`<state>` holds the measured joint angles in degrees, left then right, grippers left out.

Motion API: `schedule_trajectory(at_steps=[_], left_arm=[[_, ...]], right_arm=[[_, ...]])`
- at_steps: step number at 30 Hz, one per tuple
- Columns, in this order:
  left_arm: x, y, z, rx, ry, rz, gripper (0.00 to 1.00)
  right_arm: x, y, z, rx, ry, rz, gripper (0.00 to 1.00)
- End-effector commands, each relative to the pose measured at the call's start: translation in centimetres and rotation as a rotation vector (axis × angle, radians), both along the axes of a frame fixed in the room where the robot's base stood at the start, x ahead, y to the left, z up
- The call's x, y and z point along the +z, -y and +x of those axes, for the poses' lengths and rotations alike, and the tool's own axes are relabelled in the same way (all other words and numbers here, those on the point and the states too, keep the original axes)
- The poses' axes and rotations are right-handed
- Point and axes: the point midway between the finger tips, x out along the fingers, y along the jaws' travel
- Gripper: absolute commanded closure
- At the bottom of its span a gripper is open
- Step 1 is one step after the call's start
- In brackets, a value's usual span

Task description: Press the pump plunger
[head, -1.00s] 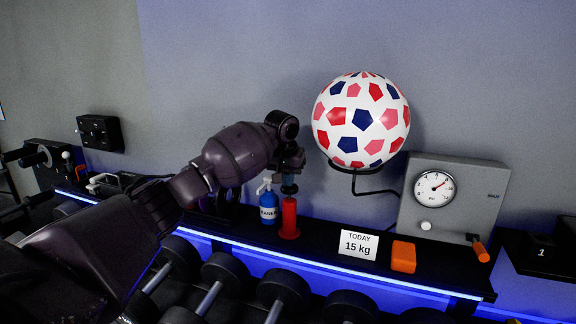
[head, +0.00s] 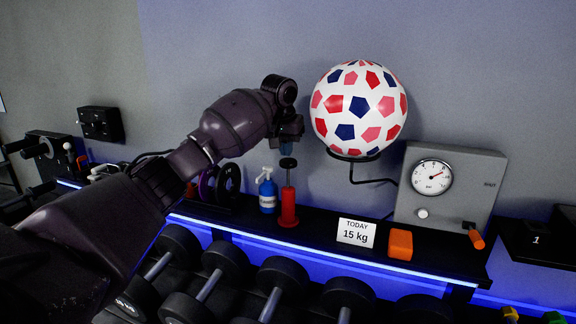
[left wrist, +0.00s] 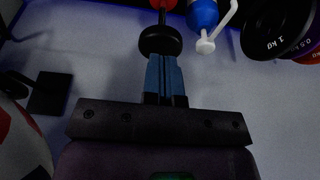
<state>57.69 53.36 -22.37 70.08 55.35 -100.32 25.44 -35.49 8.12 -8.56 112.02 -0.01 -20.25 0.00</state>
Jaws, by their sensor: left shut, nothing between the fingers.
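The red pump (head: 288,208) stands upright on the dark shelf. Its plunger is up: a thin rod shows above the body, topped by a black round knob (head: 288,163). My left gripper (head: 287,150) is directly above the knob, pointing down, with its blue fingers shut and empty. In the left wrist view the shut fingertips (left wrist: 165,62) are right at the black knob (left wrist: 160,40), with the red body beyond. I cannot tell whether they touch it. My right gripper is not in view.
A patterned ball (head: 359,107) rests on a wire stand right of my gripper. A blue spray bottle (head: 267,193) stands close left of the pump. A gauge box (head: 452,190), a "15 kg" card (head: 356,232) and an orange block (head: 400,244) are to the right. Dumbbells (head: 276,279) lie below.

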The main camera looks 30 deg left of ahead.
Motion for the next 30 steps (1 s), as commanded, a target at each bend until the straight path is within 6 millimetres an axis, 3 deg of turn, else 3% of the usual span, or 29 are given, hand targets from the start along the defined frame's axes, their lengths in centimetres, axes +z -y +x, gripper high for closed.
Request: schedule_trajectory(at_steps=[6,12,30], left_arm=[[4.0,0.2,-1.1,0.001,0.005,0.001,1.0],[6.0,0.4,-1.7,0.001,0.003,-0.001,1.0],[6.6,0.4,-1.9,0.001,0.002,0.0,1.0]], right_arm=[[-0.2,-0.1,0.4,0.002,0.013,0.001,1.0],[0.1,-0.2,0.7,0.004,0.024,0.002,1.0],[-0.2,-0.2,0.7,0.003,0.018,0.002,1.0]])
